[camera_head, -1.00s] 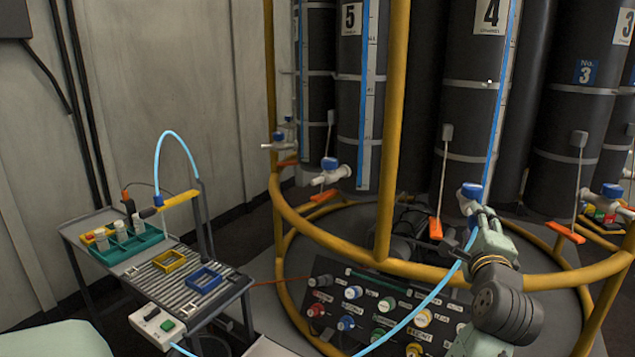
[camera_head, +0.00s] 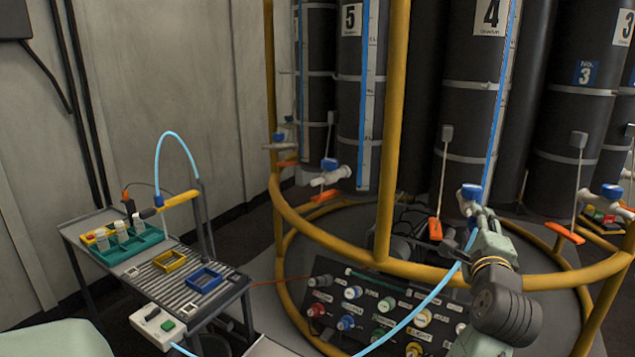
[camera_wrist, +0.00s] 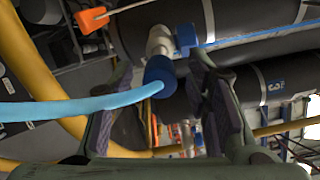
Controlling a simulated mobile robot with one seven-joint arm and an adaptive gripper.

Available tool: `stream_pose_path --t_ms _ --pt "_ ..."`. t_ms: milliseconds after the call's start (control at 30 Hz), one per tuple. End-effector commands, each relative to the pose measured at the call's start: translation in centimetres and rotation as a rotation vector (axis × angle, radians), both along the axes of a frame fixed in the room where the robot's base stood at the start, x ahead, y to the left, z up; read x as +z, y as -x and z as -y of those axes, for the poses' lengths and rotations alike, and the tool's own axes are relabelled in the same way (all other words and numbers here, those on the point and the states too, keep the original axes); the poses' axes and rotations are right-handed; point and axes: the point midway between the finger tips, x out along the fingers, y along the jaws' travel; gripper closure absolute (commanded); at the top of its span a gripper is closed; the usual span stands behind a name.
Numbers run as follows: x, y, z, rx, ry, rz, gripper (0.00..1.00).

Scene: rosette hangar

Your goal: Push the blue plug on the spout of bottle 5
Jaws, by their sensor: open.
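Bottle 5 (camera_head: 351,85) is a tall dark cylinder left of centre in the head view. Its white spout (camera_head: 326,180) with a blue tap handle (camera_head: 330,164) points left and holds no plug that I can see. The blue plug (camera_wrist: 160,72), with a light blue hose (camera_wrist: 90,107), shows in the wrist view at the end of a white spout (camera_wrist: 160,40). This is the spout of bottle 4 (camera_head: 480,95). My gripper (camera_head: 477,213) is at that spout, well right of bottle 5. In the wrist view its open fingers stand on either side of the plug; contact is unclear.
A yellow ring rail (camera_head: 350,254) and an upright yellow post (camera_head: 393,130) stand before the bottles. A panel of knobs (camera_head: 385,315) lies below. At left is a cart with a teal rack (camera_head: 128,243). Orange paddles (camera_head: 435,229) hang near the spouts.

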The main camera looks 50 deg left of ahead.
Motion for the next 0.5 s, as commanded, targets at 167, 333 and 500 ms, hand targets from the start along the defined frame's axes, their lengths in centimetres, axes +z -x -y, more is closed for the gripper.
stream_pose_path --t_ms 167,333,500 --pt "0.00 0.00 -0.01 0.000 0.000 0.000 0.60" --pt "0.00 0.00 -0.01 0.000 0.000 0.000 0.72" --pt "0.00 0.00 -0.01 0.000 0.000 0.000 0.83"
